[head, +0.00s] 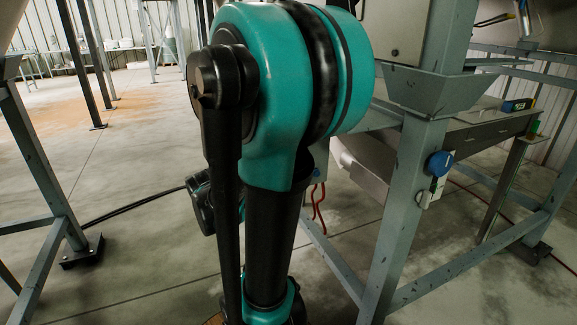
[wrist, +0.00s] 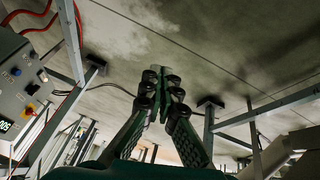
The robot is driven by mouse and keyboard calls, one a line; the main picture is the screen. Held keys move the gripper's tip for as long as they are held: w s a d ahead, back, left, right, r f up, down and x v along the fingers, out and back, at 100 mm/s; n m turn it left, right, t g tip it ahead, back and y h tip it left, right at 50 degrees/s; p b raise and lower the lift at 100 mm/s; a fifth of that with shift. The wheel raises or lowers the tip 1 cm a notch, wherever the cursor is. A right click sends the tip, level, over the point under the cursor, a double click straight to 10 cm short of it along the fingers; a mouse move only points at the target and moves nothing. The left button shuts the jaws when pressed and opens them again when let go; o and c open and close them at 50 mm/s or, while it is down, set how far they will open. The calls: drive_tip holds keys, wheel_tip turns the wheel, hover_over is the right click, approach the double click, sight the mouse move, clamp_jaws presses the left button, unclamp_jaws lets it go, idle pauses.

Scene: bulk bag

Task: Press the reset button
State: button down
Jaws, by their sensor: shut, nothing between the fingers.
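In the wrist view, my gripper (wrist: 161,84) is shut and empty, its fingertips together over open floor. A grey control panel (wrist: 22,97) stands at the left edge of that view, apart from my gripper. It carries a small blue button (wrist: 15,71), a red button on yellow (wrist: 32,88) and a green lit display (wrist: 5,125). No label is readable, so I cannot tell which is the reset button. In the head view, a round blue part (head: 440,163) sits on a grey steel post. My arm fills the middle there, and my gripper is not visible.
Grey steel frame legs (head: 402,220) stand at the right, with another frame (head: 45,180) at the left. A conveyor-like table (head: 487,131) lies beyond the post. Red hoses (wrist: 75,30) run near the panel. Concrete floor (head: 130,240) is clear at the left.

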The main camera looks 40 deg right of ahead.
drive_tip(key=w+d+t+h, duration=0.1)
drive_tip(key=w+d+h, duration=0.4)
drive_tip(key=w+d, duration=1.55)
drive_tip(key=w+d+f+h, duration=0.1)
drive_tip(key=w+d+f, duration=0.1)
drive_tip(key=d, duration=0.4)
drive_tip(key=w+d+f+n+h, duration=0.1)
drive_tip(key=w+d+f+h, duration=0.1)
drive_tip(key=w+d, duration=0.3)
drive_tip(key=w+d+f+h, duration=0.1)
drive_tip(key=w+d+f, duration=0.2)
drive_tip(key=d, duration=0.4)
drive_tip(key=shift+w+f+n+h, duration=0.3)
drive_tip(key=shift+w+f+n, duration=0.1)
drive_tip(key=shift+w, duration=0.25)
drive_tip(key=shift+d, duration=0.1)
drive_tip(key=s+d, duration=0.2)
drive_tip(key=d, duration=0.6)
drive_tip(key=shift+d, duration=0.25)
drive_tip(key=shift+s+d, duration=0.1)
drive_tip(key=shift+d, duration=0.35)
